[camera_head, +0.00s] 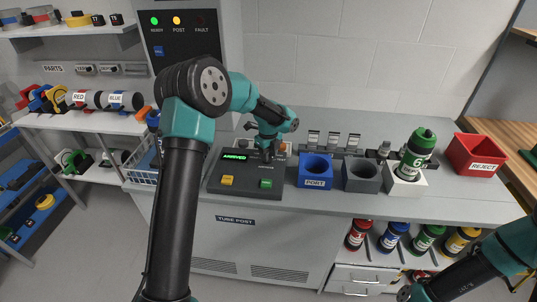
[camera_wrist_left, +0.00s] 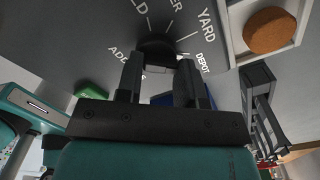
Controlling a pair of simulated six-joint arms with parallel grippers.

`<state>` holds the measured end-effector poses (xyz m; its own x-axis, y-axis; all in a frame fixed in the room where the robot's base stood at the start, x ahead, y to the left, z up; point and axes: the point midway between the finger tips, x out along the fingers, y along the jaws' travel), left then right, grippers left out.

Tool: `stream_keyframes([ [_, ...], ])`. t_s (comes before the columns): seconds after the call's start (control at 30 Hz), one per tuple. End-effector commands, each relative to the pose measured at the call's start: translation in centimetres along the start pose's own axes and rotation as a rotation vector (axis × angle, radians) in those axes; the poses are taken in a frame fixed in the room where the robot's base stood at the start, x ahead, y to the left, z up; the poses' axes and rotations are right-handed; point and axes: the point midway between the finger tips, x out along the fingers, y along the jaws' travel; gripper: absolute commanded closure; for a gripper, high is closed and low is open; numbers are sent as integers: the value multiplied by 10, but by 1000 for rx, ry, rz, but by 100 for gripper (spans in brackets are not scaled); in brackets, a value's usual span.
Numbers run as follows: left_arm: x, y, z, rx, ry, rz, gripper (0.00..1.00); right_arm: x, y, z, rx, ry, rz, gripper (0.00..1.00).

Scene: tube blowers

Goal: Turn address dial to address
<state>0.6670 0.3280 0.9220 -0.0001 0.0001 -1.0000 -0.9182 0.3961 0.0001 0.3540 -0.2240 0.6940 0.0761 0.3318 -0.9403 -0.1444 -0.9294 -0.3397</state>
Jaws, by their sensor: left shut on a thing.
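The dark address dial (camera_wrist_left: 158,48) is on the grey control console (camera_head: 243,187). In the left wrist view, white labels ring it: YARD at upper right, DEPOT at right, others partly cut off or hidden. My left gripper (camera_head: 267,154) reaches down to the console's upper right; its two fingers (camera_wrist_left: 159,80) are closed around the dial's knob, one on each side. The knob's pointer direction is hard to make out. In the head view the gripper hides the dial. My right arm shows at lower right, its gripper out of view.
The console has a green-lit display (camera_head: 236,156), a yellow button (camera_head: 227,180) and a green button (camera_head: 265,184).

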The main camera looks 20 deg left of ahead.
Motion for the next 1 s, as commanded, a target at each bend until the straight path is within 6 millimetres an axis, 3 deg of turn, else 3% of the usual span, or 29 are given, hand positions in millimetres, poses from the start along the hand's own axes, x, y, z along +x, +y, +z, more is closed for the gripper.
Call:
stream_keyframes([
  [1.0, -1, 0, 5, -964, 0, -2, 89, 0, 0, 0, 0, 0, 0, 57],
])
